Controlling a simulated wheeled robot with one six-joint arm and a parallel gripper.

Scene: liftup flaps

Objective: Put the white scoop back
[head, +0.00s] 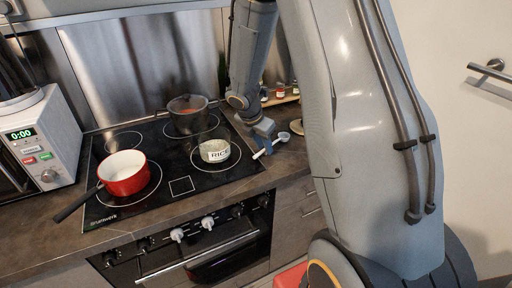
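The white scoop (283,137) shows at the right edge of the cooktop, slanting from a handle end at lower left to a small round bowl at upper right. My gripper (267,150) points down over its handle and appears shut on it. The fingers hide the middle of the handle. I cannot tell whether the scoop touches the counter. A white round container marked RICE (214,151) stands on the front right burner, left of my gripper.
A red pot (125,174) stands on the front left burner, its dark handle jutting over the front. A dark pot (187,115) stands at the back. A white microwave (47,140) is at left. Small jars (280,91) stand behind my arm. Bare counter (290,160) lies right of the cooktop.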

